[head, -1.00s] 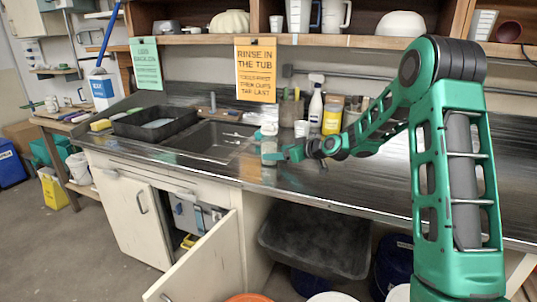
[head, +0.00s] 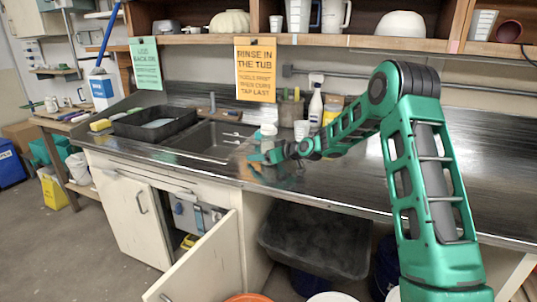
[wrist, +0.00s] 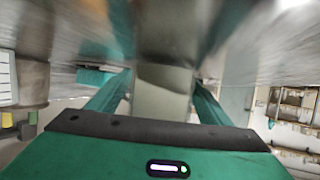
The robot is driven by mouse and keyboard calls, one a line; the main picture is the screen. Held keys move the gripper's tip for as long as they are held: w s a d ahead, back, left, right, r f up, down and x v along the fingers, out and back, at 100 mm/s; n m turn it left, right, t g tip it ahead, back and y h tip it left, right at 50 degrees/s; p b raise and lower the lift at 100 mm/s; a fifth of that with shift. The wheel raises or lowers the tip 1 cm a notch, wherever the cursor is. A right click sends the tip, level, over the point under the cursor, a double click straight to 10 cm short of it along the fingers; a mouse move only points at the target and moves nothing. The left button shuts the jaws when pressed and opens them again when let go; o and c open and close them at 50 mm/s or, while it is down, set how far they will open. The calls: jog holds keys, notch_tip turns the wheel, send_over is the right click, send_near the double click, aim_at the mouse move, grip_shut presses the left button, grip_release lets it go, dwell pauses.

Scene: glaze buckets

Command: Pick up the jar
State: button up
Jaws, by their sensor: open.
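A small clear jar with a pale lid (head: 268,131) stands on the steel counter, just right of the sink. My gripper (head: 256,160) is low over the counter at the jar's near side, and partly covers its lower part. In the wrist view my gripper's two teal fingers (wrist: 165,88) are spread apart. A pale grey-green shape (wrist: 164,80) fills the gap between them; it looks like the jar, but blur hides its edges. I cannot tell whether the fingers touch it.
The sink (head: 212,140) and a black tray (head: 155,121) lie to the left. A spray bottle (head: 315,106), a white cup (head: 301,130) and a yellow container stand behind my arm. The counter to the right is clear. A cupboard door (head: 205,262) hangs open below.

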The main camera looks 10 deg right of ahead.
jog(key=c, duration=1.5)
jog(key=shift+r, duration=0.1)
